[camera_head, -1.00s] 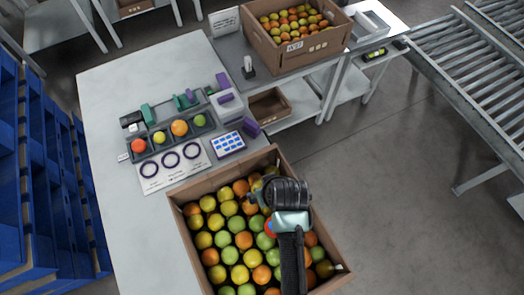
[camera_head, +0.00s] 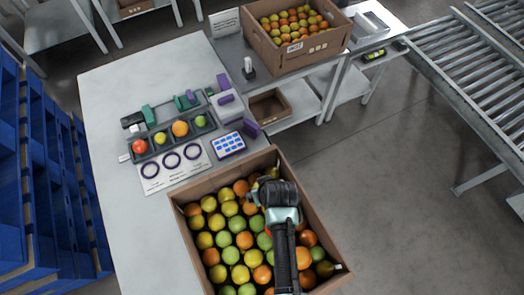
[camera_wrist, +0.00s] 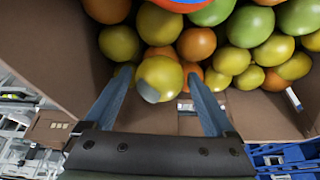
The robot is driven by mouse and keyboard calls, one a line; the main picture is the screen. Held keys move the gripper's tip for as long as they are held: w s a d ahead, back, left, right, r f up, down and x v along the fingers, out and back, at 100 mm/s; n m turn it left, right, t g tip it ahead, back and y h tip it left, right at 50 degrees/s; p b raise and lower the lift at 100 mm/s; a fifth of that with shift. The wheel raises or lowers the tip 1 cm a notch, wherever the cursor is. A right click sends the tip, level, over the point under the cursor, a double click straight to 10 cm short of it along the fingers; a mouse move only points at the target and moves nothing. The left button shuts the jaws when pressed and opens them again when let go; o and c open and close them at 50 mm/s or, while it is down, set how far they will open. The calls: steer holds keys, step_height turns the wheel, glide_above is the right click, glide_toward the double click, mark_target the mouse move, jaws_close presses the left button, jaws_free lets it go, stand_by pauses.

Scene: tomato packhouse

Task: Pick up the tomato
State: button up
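A yellow tomato (camera_wrist: 163,72) with a grey patch lies between the fingers of my gripper (camera_wrist: 161,76) in the wrist view. The fingers are spread on either side of it, with a small gap visible to its left; I cannot tell whether either finger touches it. In the head view my gripper (camera_head: 262,180) is over the far right part of the open cardboard box (camera_head: 310,185), and my wrist hides most of the fingers and the tomato between them. Green, yellow and orange tomatoes fill the box around it.
The box wall (camera_wrist: 260,118) is close to the fingers. Another full box (camera_head: 290,55) stands behind, near a roller conveyor (camera_head: 465,75).

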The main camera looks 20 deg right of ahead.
steer(key=c, duration=0.6)
steer(key=shift+r, duration=0.1)
